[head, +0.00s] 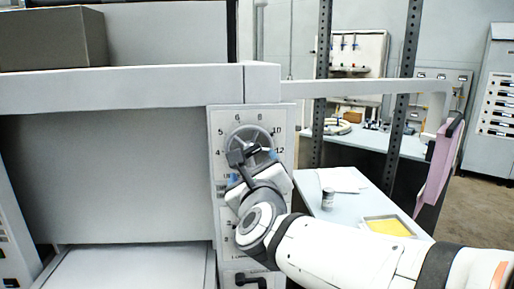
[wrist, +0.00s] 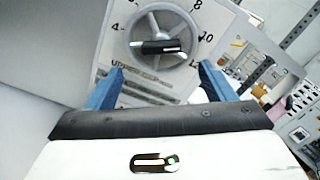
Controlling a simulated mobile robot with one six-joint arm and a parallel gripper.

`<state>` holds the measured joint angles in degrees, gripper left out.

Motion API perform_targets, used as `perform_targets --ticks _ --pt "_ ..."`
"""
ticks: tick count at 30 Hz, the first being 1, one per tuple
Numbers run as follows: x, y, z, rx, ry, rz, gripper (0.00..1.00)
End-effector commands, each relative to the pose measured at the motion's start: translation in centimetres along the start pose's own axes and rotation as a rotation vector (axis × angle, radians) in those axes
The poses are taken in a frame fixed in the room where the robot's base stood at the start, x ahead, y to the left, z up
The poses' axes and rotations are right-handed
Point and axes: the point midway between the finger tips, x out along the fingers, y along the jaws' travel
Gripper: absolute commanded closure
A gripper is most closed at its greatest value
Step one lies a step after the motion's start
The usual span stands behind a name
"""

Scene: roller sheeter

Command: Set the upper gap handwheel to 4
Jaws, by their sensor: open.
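The upper gap handwheel (head: 265,134) is a grey spoked wheel on a white panel, with numbers from 4 at left over the top to 12 at right. It also shows in the wrist view (wrist: 137,30), with a black handle (wrist: 160,47) across its lower middle. A small dark mark (wrist: 201,38) sits by the 10 at its rim; I cannot tell for sure if it is the pointer. My gripper (wrist: 162,74) is open, its blue fingers apart on either side below the wheel, with nothing between them. In the head view my gripper (head: 236,177) partly covers the wheel's lower left.
A lower dial (head: 228,226) is mostly hidden behind my arm, with a black handle (head: 250,281) beneath it. A blue-grey table (head: 318,207) at right carries a small jar (head: 328,199) and a yellow tray (head: 388,227). A pink panel (head: 438,167) hangs at right.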

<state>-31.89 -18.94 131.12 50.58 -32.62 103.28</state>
Motion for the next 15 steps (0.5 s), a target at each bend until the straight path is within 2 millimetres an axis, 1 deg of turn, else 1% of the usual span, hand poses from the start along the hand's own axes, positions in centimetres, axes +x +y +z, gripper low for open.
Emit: perform_targets --ticks 5,12,15 --pt "1.8 -0.1 0.1 0.018 0.002 -0.008 0.24" --pt "5.4 -0.2 0.1 0.017 0.003 -0.006 0.24" --pt "6.5 -0.2 0.1 0.017 0.003 -0.005 0.24"
